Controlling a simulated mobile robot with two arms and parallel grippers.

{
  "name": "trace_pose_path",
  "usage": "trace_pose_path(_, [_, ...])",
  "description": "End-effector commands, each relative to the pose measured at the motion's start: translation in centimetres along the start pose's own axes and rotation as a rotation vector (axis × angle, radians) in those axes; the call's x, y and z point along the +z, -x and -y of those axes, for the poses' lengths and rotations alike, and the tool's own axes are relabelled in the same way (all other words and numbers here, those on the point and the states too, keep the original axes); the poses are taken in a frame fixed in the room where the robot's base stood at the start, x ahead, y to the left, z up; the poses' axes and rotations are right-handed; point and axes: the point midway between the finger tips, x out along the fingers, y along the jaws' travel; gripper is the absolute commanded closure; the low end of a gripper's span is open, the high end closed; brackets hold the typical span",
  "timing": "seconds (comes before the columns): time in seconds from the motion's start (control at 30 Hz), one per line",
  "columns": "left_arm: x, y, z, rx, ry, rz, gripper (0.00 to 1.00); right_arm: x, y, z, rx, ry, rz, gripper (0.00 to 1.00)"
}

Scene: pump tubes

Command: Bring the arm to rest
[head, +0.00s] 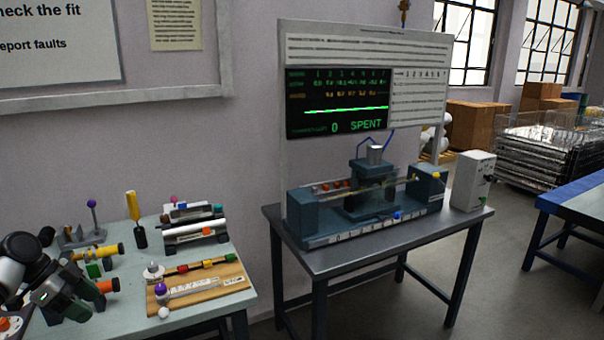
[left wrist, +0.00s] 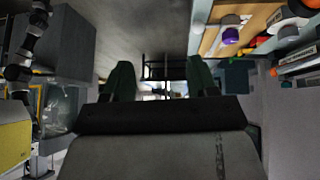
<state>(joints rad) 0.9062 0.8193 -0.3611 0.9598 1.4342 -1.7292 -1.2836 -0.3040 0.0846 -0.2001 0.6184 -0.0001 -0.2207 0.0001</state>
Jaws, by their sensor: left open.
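My left arm comes in at the left edge of the head view. Its dark left gripper (head: 66,304) is over the left part of the pale green bench (head: 215,262). In the left wrist view the two green fingers of the left gripper (left wrist: 160,78) stand wide apart with nothing held between them. My right gripper does not show.
A wooden board (head: 240,290) with a tube rack lies on the bench, near a yellow cylinder (head: 107,251) and an upright yellow-handled tool (head: 132,206). A pump rig (head: 318,212) stands on the dark table (head: 340,255). Floor shows between this table and the blue-edged bench (head: 575,190).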

Motion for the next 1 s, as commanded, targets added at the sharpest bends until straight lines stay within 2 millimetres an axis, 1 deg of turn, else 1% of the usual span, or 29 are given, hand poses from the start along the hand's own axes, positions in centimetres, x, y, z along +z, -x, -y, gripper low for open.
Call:
trace_pose_path(0.03, [0.6, -1.2, 0.1, -0.003, 0.029, 0.010, 0.42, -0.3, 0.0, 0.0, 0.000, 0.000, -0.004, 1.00])
trace_pose_path(0.17, [2.3, -4.3, 0.4, -0.023, 0.110, 0.043, 0.42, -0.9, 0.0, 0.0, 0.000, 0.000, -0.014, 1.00])
trace_pose_path(0.2, [2.9, -5.4, 0.4, -0.029, 0.138, 0.056, 0.42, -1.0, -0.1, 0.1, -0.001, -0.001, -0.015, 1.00])
trace_pose_path(0.27, [4.0, -7.1, 0.5, -0.042, 0.182, 0.076, 0.42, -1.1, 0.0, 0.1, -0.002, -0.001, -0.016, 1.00])
trace_pose_path(0.37, [6.0, -10.5, 0.2, -0.065, 0.264, 0.116, 0.42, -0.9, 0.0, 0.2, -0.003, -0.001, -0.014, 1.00])
trace_pose_path(0.47, [8.8, -14.8, -0.5, -0.097, 0.359, 0.166, 0.42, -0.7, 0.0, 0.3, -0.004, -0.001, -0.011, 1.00])
trace_pose_path(0.5, [10.2, -16.8, -1.0, -0.112, 0.403, 0.192, 0.42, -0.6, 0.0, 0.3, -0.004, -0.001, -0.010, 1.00])
trace_pose_path(0.57, [12.5, -20.1, -2.2, -0.141, 0.472, 0.234, 0.42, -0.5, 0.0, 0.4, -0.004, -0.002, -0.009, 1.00])
trace_pose_path(0.6, [14.2, -22.4, -3.2, -0.162, 0.517, 0.263, 0.42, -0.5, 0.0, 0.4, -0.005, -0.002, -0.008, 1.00])
trace_pose_path(0.67, [16.8, -25.8, -5.0, -0.195, 0.581, 0.308, 0.42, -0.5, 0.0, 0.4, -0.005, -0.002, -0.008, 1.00])
trace_pose_path(0.7, [18.5, -28.0, -6.5, -0.218, 0.619, 0.336, 0.42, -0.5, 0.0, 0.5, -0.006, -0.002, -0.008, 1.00])
trace_pose_path(0.77, [21.0, -31.1, -8.9, -0.252, 0.670, 0.376, 0.42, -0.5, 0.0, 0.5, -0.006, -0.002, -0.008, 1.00])
trace_pose_path(0.8, [22.5, -33.0, -10.7, -0.275, 0.699, 0.401, 0.42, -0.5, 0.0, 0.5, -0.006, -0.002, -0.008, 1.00])
trace_pose_path(0.87, [24.7, -35.8, -13.7, -0.307, 0.738, 0.434, 0.42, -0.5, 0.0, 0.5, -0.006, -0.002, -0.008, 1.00])
trace_pose_path(0.9, [26.1, -37.5, -15.9, -0.327, 0.760, 0.454, 0.42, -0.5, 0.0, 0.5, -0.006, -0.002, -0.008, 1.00])
trace_pose_path(0.97, [28.1, -39.9, -19.4, -0.355, 0.788, 0.478, 0.42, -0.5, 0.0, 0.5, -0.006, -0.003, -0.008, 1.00])
trace_pose_path(1.0, [29.2, -41.4, -21.8, -0.371, 0.803, 0.492, 0.42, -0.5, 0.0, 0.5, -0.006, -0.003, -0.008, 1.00])
